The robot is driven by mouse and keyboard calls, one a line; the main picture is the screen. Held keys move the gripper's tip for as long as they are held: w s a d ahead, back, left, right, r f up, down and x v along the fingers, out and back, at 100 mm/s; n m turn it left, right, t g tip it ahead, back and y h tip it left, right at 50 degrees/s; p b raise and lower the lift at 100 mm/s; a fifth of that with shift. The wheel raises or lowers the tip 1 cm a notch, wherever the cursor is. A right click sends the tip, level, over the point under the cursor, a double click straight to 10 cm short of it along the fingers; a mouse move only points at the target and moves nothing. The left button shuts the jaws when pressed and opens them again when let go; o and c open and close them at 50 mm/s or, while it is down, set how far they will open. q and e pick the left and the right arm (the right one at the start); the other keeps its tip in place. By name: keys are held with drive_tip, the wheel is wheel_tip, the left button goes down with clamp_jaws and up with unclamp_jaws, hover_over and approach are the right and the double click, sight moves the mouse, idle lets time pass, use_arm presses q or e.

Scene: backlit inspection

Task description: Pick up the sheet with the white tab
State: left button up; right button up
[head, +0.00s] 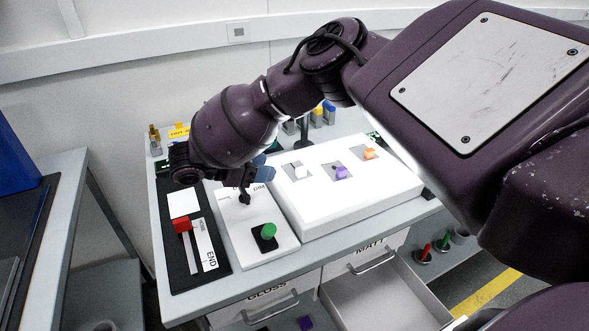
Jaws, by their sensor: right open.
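The sheet with the white tab (298,171) lies on the white light box, leftmost of three small grey sheets. The sheet with the purple tab (340,173) lies to its right, and the sheet with the orange tab (369,153) lies farther back right. My right gripper (258,173) is over the area left of the light box, short of the white tab and holding nothing that I can see. It is open, though its fingers are partly hidden behind my wrist. My left gripper is not in view.
The light box (325,220) fills the bench's right part. Left of it are a white DIM panel with a green knob (268,232) and a black panel with a red block (181,224). Small coloured items stand behind. An open drawer (375,300), labelled MATT, juts out below.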

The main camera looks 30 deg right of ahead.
sight(300, 168)
drive_tip(key=x, duration=0.4)
drive_tip(key=shift+w+a+f, duration=0.1)
drive_tip(key=shift+w+f, duration=0.1)
drive_tip(key=shift+f, duration=0.05)
drive_tip(key=shift+d+f, duration=0.15)
drive_tip(key=shift+d, duration=0.35)
drive_tip(key=x, duration=0.3)
drive_tip(key=b+x, duration=0.1)
drive_tip(key=shift+w+d+f, duration=0.2)
drive_tip(key=shift+w+f, duration=0.1)
drive_tip(key=shift+w, duration=0.05)
drive_tip(key=shift+d, duration=0.25)
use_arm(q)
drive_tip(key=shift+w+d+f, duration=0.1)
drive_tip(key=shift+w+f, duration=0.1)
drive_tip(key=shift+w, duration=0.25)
use_arm(e)
drive_tip(key=shift+d, duration=0.1)
